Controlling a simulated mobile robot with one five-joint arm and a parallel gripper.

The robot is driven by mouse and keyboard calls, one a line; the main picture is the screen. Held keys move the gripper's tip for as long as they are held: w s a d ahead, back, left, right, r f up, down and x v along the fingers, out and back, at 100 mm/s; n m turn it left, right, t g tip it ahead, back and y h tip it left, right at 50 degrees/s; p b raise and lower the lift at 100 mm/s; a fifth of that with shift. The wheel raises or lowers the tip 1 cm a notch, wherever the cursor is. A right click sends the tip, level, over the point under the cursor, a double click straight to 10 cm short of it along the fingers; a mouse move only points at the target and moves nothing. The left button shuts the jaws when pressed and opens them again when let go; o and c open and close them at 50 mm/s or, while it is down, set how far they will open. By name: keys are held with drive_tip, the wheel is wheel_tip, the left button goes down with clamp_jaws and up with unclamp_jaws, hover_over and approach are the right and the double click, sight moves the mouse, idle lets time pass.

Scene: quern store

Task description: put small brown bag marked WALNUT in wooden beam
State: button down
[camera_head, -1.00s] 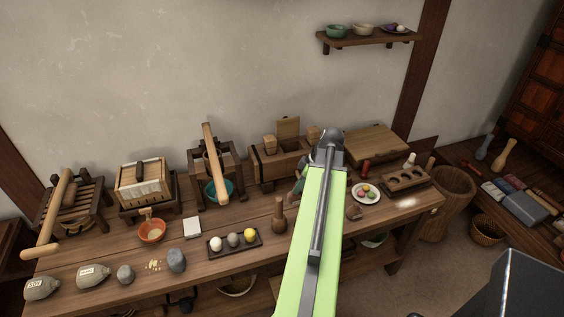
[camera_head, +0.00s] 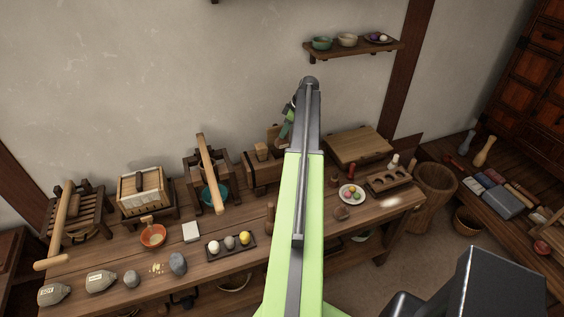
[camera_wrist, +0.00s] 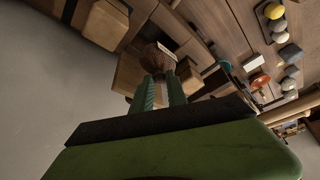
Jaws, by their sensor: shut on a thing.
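My gripper (camera_wrist: 160,92) shows two green fingers in the wrist view, shut on a small brown rounded bag (camera_wrist: 154,57). A pale patch shows at its side; no lettering is readable. In the head view my gripper (camera_head: 284,131) is raised near the dark wooden trough with pale blocks (camera_head: 258,174), which looks like the wooden beam. My arm hides its right part, and the bag cannot be made out there. In the wrist view, pale wood of what seems the same piece (camera_wrist: 128,76) lies behind the bag. I cannot tell whether they touch.
A press with a long lever (camera_head: 209,175) stands left of the trough. A wooden board (camera_head: 358,145), a plate of coloured balls (camera_head: 351,195) and a holed rack (camera_head: 388,181) lie to the right. Grey bags (camera_head: 100,281) and a tray of balls (camera_head: 230,250) are in front. A wall shelf (camera_head: 352,49) hangs above.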

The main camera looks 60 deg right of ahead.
drive_tip(key=shift+w+f+b, duration=0.1)
drive_tip(key=shift+f+b, duration=5.5)
drive_tip(key=shift+b, duration=0.1)
drive_tip(key=c, duration=1.6)
unclamp_jaws()
drive_tip(key=shift+r, duration=0.1)
drive_tip(key=p+v, duration=1.2)
drive_tip(key=v, duration=0.1)
drive_tip(key=shift+w+r, duration=0.1)
drive_tip(key=shift+r+p, duration=0.1)
drive_tip(key=shift+p, duration=0.2)
